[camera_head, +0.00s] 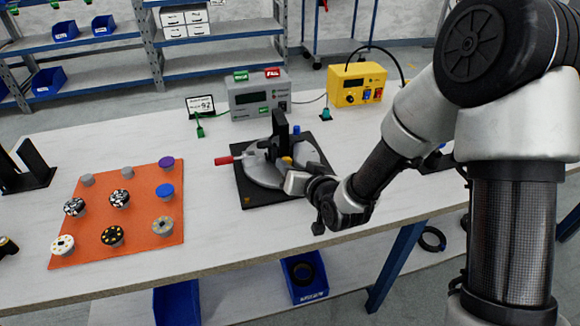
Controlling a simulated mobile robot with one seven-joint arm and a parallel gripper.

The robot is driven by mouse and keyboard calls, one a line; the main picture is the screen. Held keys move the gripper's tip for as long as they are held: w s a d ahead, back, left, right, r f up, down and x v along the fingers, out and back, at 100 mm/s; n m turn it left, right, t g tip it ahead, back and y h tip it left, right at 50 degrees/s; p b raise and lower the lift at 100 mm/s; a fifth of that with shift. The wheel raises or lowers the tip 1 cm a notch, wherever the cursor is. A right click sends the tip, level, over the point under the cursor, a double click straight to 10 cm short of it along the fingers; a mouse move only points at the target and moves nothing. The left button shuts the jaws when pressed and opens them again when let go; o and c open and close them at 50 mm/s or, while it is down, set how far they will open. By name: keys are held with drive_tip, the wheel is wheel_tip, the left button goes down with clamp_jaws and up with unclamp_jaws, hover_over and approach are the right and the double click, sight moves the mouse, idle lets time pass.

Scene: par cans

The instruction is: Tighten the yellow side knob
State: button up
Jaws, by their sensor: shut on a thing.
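The yellow side knob (287,161) shows as a small yellow spot low on a grey and black fixture (262,172). The fixture has a black upright, a blue knob (296,130) and a red-handled lever (228,160) sticking out to the left. It stands on a black square mat (258,199). My gripper (290,167) reaches in from the right, at the fixture's front right side, and is shut on the yellow side knob. The fingers are small here and partly merge with the fixture, so their exact contact is hard to see.
An orange mat (142,233) with several round pieces lies at the left. A grey meter box (259,96), a yellow power supply (356,86) and a small display card (200,106) stand behind the fixture. The white table (215,256) is clear in front.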

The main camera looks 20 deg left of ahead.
drive_tip(key=o, duration=1.1)
